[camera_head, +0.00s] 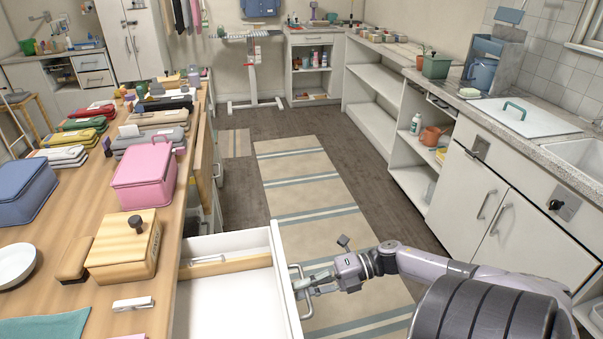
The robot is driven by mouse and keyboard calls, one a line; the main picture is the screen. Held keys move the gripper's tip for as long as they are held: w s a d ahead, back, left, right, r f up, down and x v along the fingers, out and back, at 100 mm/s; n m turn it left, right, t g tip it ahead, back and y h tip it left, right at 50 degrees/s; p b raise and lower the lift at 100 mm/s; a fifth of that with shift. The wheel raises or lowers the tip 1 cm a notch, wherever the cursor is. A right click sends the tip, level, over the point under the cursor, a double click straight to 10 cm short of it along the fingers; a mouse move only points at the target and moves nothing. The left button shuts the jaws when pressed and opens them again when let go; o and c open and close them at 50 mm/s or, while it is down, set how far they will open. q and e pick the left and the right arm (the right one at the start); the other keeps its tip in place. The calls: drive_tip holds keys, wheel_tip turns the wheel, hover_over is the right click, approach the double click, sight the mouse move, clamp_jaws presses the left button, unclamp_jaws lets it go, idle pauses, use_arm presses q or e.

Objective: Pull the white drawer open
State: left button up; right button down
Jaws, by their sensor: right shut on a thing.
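The white drawer (222,302) is pulled out from under the wooden table at the lower left, and its white inside shows. A wooden strip (222,266) runs across inside it. The drawer's metal handle (299,292) is on its front panel, facing right. My right gripper (303,283) is at the handle, shut on it, with its arm coming in from the lower right. The fingertips are small and partly hidden by the handle. My left gripper is not in view.
The wooden table (190,225) holds a pink box (145,178), a wooden box (124,247), a blue box (24,190) and folded cloths. White cabinets (480,200) line the right side. A striped rug (310,205) covers the open floor between.

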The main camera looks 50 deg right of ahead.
drive_tip(key=c, duration=2)
unclamp_jaws()
drive_tip(key=shift+o, duration=0.2)
drive_tip(key=shift+d, duration=0.1)
drive_tip(key=v, duration=1.1)
drive_tip(key=shift+s+d, duration=0.25)
drive_tip(key=shift+d, duration=0.1)
